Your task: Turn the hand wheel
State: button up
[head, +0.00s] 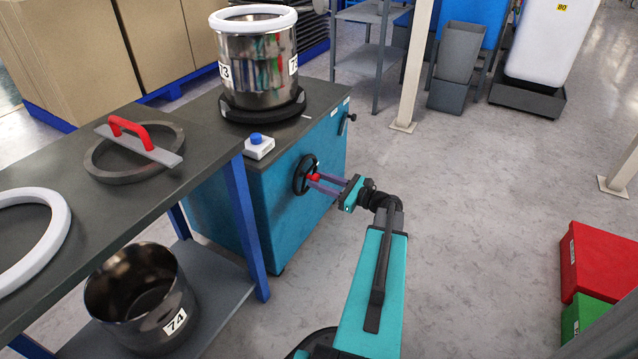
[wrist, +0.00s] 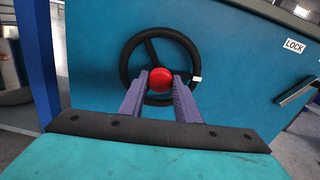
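The hand wheel (head: 303,181) is a black spoked ring on the side of a teal cabinet. It also shows almost face-on in the wrist view (wrist: 126,66), with a white mark on the right of its rim. A red round knob (wrist: 161,80) shows at the wheel's middle in the wrist view. My gripper (wrist: 161,77) reaches towards the wheel from the right in the head view (head: 314,179). Its two purple fingers stand either side of the knob with little or no visible gap. I cannot tell whether they press on it.
A steel pot (head: 258,72) stands on the cabinet (head: 252,215), near a blue button box (head: 259,146). A dark lever (wrist: 297,88) sits below a LOCK label. A workbench (head: 100,205) adjoins on the left. Red (head: 600,262) and green crates stand at right; the floor between is clear.

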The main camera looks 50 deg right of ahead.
grip_shut()
jog(key=shift+a, duration=0.2)
jog(key=shift+r+m+p, duration=0.15)
jog(key=shift+m+p, duration=0.15)
jog(key=shift+p, duration=0.65)
